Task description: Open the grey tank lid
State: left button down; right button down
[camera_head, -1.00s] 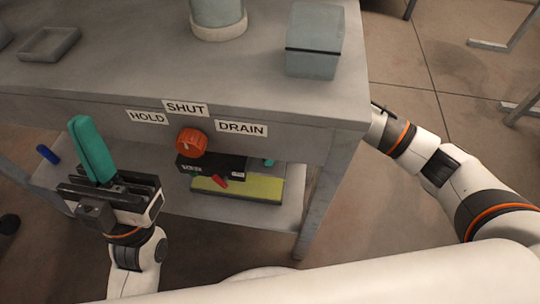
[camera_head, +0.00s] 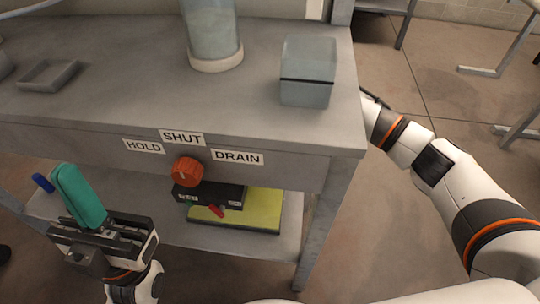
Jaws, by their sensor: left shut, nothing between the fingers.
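A grey box-shaped tank (camera_head: 305,92) stands at the right of the grey bench top. A dark seam runs around it, and its lid (camera_head: 309,58) sits above that seam, closed. My left gripper (camera_head: 66,178) is at the lower left, in front of the bench and well away from the tank. Its teal fingers point up and are shut together with nothing between them. My right arm (camera_head: 455,190) comes in from the right, and its far end passes behind the bench's right edge. My right gripper is hidden there.
A glass cylinder (camera_head: 213,40) on a pale base and a shallow grey tray (camera_head: 48,75) stand on the bench (camera_head: 130,80). An orange knob (camera_head: 187,172) sits on the front under HOLD, SHUT and DRAIN labels. The lower shelf holds a yellow-green item (camera_head: 255,212).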

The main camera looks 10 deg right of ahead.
jog(key=shift+w+d+f, duration=0.2)
jog(key=shift+w+f, duration=0.05)
